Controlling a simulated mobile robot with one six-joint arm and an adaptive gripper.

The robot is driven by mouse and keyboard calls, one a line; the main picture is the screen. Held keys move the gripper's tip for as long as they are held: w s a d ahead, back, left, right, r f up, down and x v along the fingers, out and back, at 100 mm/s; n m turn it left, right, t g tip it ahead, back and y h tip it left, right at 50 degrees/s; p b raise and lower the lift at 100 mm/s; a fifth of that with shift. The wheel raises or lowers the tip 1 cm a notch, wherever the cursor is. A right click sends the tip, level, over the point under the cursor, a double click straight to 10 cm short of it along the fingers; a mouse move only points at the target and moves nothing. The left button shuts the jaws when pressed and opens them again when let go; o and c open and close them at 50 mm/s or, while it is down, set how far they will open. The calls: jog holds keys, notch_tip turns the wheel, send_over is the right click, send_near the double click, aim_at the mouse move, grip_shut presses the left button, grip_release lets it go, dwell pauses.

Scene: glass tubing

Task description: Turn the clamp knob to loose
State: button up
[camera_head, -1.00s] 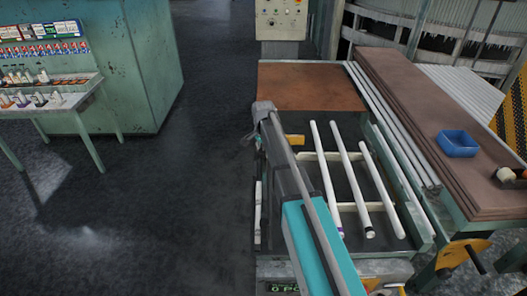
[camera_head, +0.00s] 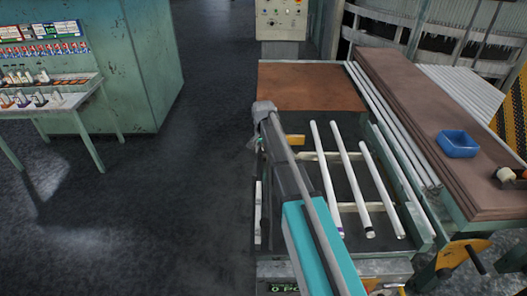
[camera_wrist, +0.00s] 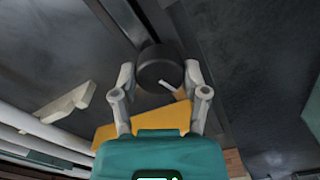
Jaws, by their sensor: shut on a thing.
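The dark round clamp knob (camera_wrist: 157,62) is between the grey fingers of my gripper (camera_wrist: 160,77) in the wrist view. The fingers are shut on it from both sides. A short white mark (camera_wrist: 167,86) shows near the knob's lower edge. A yellow bracket (camera_wrist: 150,116) lies below the knob, partly hidden by my gripper's teal body. In the head view the same yellow bracket (camera_head: 295,141) shows just right of my arm. The knob and fingertips are hidden behind my arm there.
Several white glass tubes (camera_head: 352,180) lie on the rack to the right of my arm. A brown board (camera_head: 312,86) lies behind it. A blue bin (camera_head: 458,144) stands on the right bench (camera_head: 410,107).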

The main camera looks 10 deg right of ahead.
jog(key=n, duration=0.6)
jog(key=shift+n, duration=0.3)
jog(key=n, duration=0.5)
jog(key=shift+n, duration=0.4)
jog(key=o, duration=1.1)
jog(key=shift+o, duration=0.2)
jog(key=shift+m, duration=0.3)
